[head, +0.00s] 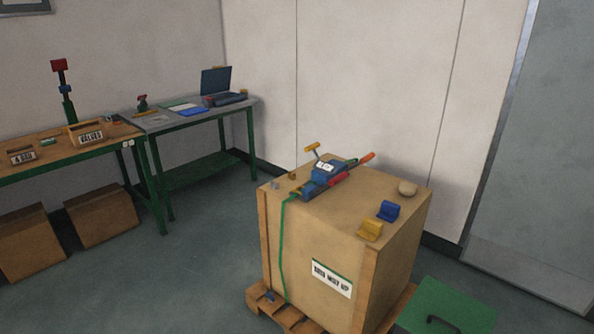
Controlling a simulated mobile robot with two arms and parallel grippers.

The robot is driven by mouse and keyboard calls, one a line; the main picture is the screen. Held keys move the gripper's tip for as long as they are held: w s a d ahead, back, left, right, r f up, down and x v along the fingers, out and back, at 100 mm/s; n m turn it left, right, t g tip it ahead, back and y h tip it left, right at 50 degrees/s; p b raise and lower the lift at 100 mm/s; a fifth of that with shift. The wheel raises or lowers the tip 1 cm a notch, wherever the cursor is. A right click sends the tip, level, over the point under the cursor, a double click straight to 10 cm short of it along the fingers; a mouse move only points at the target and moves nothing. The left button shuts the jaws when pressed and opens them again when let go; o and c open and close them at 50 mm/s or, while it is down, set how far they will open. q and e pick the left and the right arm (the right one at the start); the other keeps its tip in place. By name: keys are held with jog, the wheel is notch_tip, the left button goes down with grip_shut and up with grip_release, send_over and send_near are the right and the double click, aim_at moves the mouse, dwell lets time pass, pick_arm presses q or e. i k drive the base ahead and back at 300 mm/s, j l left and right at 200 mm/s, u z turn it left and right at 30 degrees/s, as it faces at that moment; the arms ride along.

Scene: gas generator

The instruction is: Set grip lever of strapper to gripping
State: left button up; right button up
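The strapper (325,174) is a blue tool lying on top of a large cardboard crate (322,230). It has a white label, a red part and a long lever with an orange end (366,157) reaching to the back right. A shorter lever with a yellow-orange end (312,147) stands up at its back left. I cannot tell which of these is the grip lever. A green strap (283,250) runs from the strapper over the crate's edge and down its front. Neither of my grippers is in view.
A blue block (389,210), a yellow block (370,230) and a round tan object (407,188) lie on the crate's right side. The crate stands on a wooden pallet (295,321). A green surface (455,305) is at the lower right. Workbenches (60,158) stand at the left; floor between is clear.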

aim_at(311, 147)
jog(key=i+j+u, duration=0.3)
jog(key=i, duration=0.7)
jog(key=i+u, duration=0.3)
jog(key=i, duration=0.75)
